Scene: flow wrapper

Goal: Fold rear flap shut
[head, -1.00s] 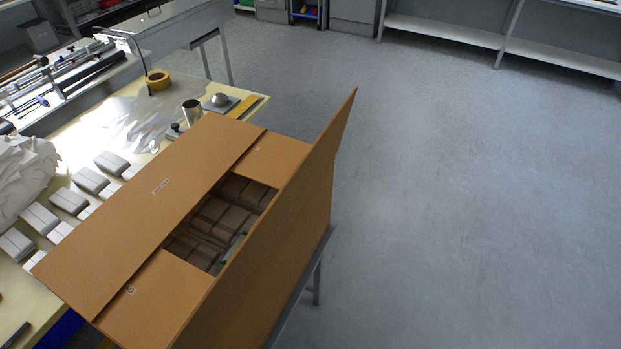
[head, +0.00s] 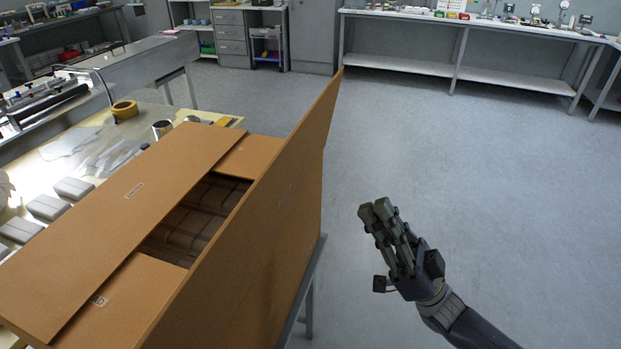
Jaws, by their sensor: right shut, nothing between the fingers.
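A large brown cardboard box (head: 285,215) stands at the left. Its long left flap (head: 110,205) lies folded over the top, and two short end flaps (head: 250,153) (head: 130,290) lie folded inward. The long flap on the right (head: 300,130) stands up, leaning outward; it is the only raised one, so it appears to be the rear flap. Brown packs (head: 195,220) show through the gap. My right gripper (head: 377,208) is shut and empty, to the right of the box and apart from the raised flap. My left gripper is not in view.
A worktable (head: 90,130) with grey-white packs (head: 48,207), a yellow tape roll (head: 125,110) and a metal cup (head: 162,128) lies left of the box. Open grey floor (head: 470,180) is on the right. Shelving benches (head: 400,62) stand at the back.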

